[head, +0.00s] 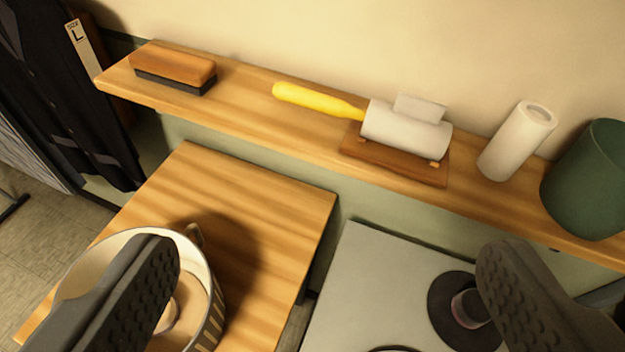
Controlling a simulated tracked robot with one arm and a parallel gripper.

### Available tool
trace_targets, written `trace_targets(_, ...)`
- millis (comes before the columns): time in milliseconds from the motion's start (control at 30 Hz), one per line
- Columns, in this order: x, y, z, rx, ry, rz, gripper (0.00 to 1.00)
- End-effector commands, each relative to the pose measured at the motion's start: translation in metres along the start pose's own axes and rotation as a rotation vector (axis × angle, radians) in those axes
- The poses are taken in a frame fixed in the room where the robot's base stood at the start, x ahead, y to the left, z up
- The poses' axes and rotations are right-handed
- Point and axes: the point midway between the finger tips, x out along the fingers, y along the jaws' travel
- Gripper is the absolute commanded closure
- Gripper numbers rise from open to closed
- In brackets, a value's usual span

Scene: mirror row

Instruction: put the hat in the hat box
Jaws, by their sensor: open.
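A round cream box with a striped outer wall and a small loop at its rim, apparently the hat box (212,318), stands on the wooden table at lower left. A tan round form with a raised middle (190,300) lies inside it. It may be the hat, but my left finger covers much of it and I cannot tell for sure. My gripper (325,250) is open, with its fingers wide apart and nothing between them. The left finger overlaps the box in the picture; the right one is over the grey surface at right.
A wooden shelf (240,105) along the wall holds a brush (175,66), a lint roller (405,128) on a stand, a white roll (518,140) and a green bin (590,180). A dark jacket (75,90) hangs at left. A black disc (440,300) lies on the grey surface (375,270).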

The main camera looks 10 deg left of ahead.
Motion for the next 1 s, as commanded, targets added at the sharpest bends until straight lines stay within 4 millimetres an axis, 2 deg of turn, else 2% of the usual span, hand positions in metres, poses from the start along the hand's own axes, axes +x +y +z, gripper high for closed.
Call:
trace_targets(33,-0.019,0.009,-0.008,0.041,0.043,0.047,0.15)
trace_targets(167,-0.05,0.022,-0.024,0.124,0.128,0.12,0.15)
trace_targets(200,-0.054,0.017,-0.028,0.14,0.144,0.132,0.15)
trace_targets(333,-0.06,0.014,-0.031,0.163,0.165,0.15,0.15)
trace_targets(833,-0.061,0.015,-0.033,0.163,0.165,0.149,0.15)
trace_targets(867,-0.061,0.015,-0.033,0.163,0.165,0.148,0.18)
trace_targets(1000,-0.06,0.015,-0.033,0.163,0.164,0.148,0.56)
